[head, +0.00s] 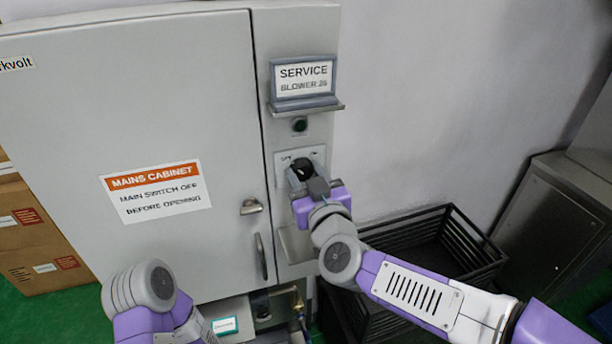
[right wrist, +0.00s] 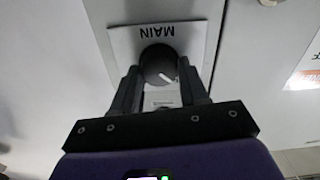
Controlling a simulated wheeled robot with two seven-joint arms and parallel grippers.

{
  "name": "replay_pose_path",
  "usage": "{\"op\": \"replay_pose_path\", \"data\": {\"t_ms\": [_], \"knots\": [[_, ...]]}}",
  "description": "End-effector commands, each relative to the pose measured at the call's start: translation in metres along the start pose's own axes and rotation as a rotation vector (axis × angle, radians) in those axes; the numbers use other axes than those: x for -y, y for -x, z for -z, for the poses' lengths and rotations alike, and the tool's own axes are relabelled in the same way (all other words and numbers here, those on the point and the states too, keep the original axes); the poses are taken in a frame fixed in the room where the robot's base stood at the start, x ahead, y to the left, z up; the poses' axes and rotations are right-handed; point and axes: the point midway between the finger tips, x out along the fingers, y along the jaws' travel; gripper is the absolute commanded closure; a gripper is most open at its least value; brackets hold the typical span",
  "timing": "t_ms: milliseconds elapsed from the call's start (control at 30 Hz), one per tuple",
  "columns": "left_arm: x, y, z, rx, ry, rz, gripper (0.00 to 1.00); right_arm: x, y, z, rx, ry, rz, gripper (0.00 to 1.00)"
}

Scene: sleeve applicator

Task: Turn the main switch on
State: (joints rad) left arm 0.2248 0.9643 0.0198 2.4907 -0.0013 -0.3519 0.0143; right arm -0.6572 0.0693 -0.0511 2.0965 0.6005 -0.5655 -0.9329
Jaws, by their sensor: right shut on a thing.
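The main switch is a round black knob (head: 301,169) on a pale plate at the right side of the grey cabinet. In the right wrist view the knob (right wrist: 158,65) sits below an upside-down MAIN label (right wrist: 158,32). Its white pointer mark slants toward the picture's right and down. My right gripper (head: 308,178) is at the switch, shut on the knob, with one finger on each side; these fingers (right wrist: 158,85) show in the wrist view. The gripper partly hides the plate's lettering in the head view. My left arm shows at the bottom left, but its gripper is not visible.
The cabinet door (head: 150,110) is closed and has a handle (head: 251,206). A SERVICE sign (head: 303,78) stands on a small ledge above a dark round button (head: 300,125). A black crate (head: 440,235) and grey bin (head: 560,205) are at right, cartons (head: 35,235) at left.

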Motion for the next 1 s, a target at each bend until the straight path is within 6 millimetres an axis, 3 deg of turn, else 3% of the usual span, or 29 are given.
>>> {"op": "replay_pose_path", "data": {"t_ms": [467, 1000], "knots": [[0.002, -0.004, 0.0, 0.0, 0.0, 0.0, 0.01, -0.001, 0.0, -0.001, 0.001, -0.14, -0.001, 0.87], [0.008, -0.02, 0.001, 0.0, 0.0, 0.0, 0.01, -0.002, 0.0, -0.002, -0.001, -0.633, 0.0, 0.87]]}}
